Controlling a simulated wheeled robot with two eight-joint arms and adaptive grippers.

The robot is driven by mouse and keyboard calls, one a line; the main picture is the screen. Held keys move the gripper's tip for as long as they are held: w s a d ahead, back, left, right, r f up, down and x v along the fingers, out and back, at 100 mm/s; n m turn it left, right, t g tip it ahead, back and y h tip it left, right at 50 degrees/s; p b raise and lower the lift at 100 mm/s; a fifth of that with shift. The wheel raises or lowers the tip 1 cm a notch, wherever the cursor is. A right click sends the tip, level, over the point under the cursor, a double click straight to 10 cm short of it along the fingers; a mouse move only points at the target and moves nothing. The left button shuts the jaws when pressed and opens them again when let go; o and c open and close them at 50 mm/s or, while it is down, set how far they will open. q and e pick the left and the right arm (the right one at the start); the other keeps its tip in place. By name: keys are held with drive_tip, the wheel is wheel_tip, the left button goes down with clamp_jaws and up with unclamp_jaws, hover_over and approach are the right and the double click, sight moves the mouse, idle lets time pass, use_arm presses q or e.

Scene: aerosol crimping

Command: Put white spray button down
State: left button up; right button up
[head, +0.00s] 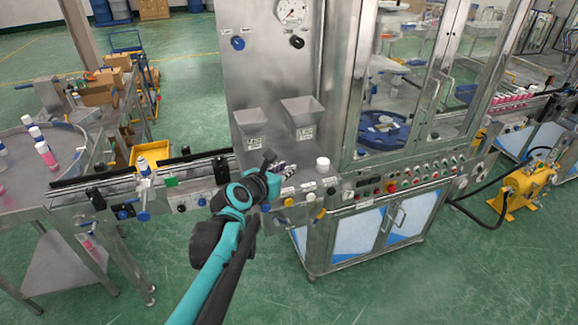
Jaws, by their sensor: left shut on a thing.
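My left gripper (284,169) is over the steel ledge of the crimping machine, below the two hoppers. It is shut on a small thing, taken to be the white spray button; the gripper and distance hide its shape. A white round piece (322,164) stands upright on the ledge just right of the gripper, apart from it. My right gripper is not in view.
Two steel hoppers (304,110) hang on the machine panel above the ledge (310,184). A conveyor (150,170) runs left to a round table (30,180) with several bottles. A glass cabinet (400,80) and button panel (400,182) stand to the right.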

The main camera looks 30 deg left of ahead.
use_arm(q)
drive_tip(key=w+a+f+b, duration=0.1)
drive_tip(key=w+a+f, duration=0.1)
drive_tip(key=w, duration=0.1)
drive_tip(key=w+a+f+b, duration=0.1)
drive_tip(key=w+a+f, duration=0.1)
drive_tip(key=w, duration=0.1)
drive_tip(key=w+a+f+b, duration=0.1)
drive_tip(key=w+a+f, duration=0.1)
drive_tip(key=w+f, duration=0.1)
drive_tip(key=shift+w+a, duration=0.15)
drive_tip(key=shift+a, duration=0.1)
wheel_tip(320, 180, down, 4)
drive_tip(key=shift+r+b, duration=0.1)
drive_tip(key=shift+b, duration=0.5)
drive_tip(key=o, duration=0.5)
drive_tip(key=shift+f, duration=0.25)
drive_tip(key=shift+r, duration=0.1)
